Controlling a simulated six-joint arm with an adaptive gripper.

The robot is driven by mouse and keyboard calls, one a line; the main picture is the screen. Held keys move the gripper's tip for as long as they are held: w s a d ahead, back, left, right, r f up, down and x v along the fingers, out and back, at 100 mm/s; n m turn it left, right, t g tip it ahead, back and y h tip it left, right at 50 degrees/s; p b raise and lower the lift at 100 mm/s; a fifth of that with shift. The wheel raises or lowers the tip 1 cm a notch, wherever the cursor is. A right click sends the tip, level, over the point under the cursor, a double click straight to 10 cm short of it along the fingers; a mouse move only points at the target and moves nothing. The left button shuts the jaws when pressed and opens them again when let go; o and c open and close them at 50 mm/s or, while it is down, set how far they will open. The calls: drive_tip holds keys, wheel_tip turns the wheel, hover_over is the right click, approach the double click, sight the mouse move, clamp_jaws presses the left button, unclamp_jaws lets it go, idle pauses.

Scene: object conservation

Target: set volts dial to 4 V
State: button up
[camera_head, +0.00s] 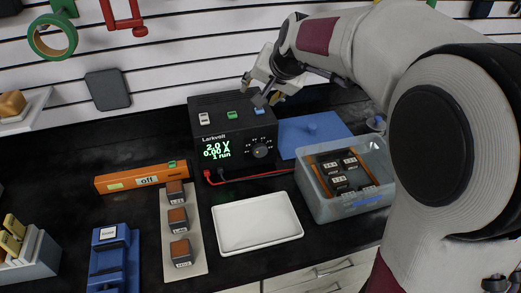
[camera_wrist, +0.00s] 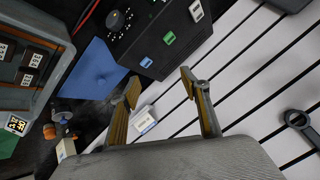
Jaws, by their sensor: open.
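The black Larkvolt power supply (camera_head: 205,128) stands at the back of the bench. Its green display (camera_head: 217,149) reads 2.0 V, 0.00 A and 1 run. The round volts dial (camera_head: 260,150) is on the right of its front face, with marks around it; its pointer is too small to read. In the wrist view the dial (camera_wrist: 114,20) is at the top left. My gripper (camera_head: 262,96) is above the supply's top right, apart from the dial. Its fingers (camera_wrist: 160,78) are spread, with nothing held between them.
White, green (camera_head: 232,115) and blue switches sit on the supply's top. A blue mat (camera_head: 325,128) and a grey bin (camera_head: 325,205) of dark blocks are to the right. A white tray (camera_head: 240,248) lies in front, with red and black leads between. The slatted wall (camera_wrist: 245,85) is close behind.

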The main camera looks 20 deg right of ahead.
drive_tip(key=s+a+f+n+g, duration=0.1)
drive_tip(key=s+f+n+g, duration=0.15)
drive_tip(key=s, duration=1.35)
drive_tip(key=s+a+f+n+g, duration=0.1)
drive_tip(key=s+f+n, duration=0.2)
drive_tip(key=s, duration=1.2)
drive_tip(key=h, duration=0.2)
approach(261, 152)
drive_tip(key=w, duration=0.1)
drive_tip(key=shift+f+n+g, duration=0.35)
drive_tip(key=shift+f+n, duration=0.1)
drive_tip(key=shift+x, duration=3.9)
drive_tip(key=c, duration=1.1)
